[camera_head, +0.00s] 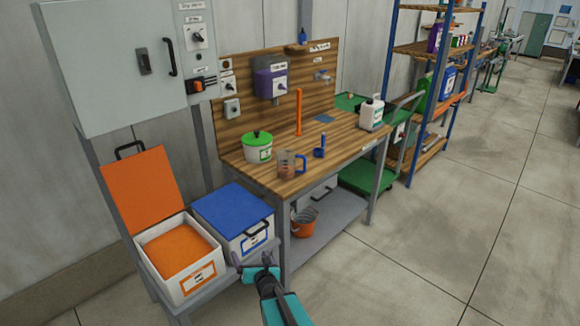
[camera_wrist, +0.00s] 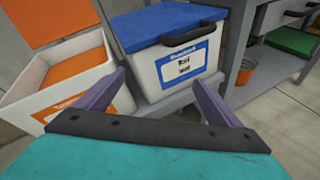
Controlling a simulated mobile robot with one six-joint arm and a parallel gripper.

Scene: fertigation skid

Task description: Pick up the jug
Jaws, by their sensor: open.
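A clear jug (camera_head: 287,164) with a blue handle on its right stands upright near the front edge of the wooden workbench (camera_head: 330,148). Some reddish-brown colour shows through its wall. My gripper (camera_head: 254,258) is open and empty, low in front of the bench and apart from the jug. In the wrist view its two purple fingers (camera_wrist: 158,82) are spread, with the blue-lidded white bin beyond them. The jug does not show in the wrist view.
A green-lidded tub (camera_head: 257,150), a blue scoop (camera_head: 320,148) and a white canister (camera_head: 371,113) stand on the bench. The blue-lidded bin (camera_head: 246,242) and an open bin of orange material (camera_head: 192,284) sit lower left. An orange bucket (camera_head: 303,222) is under the bench. Floor at right is clear.

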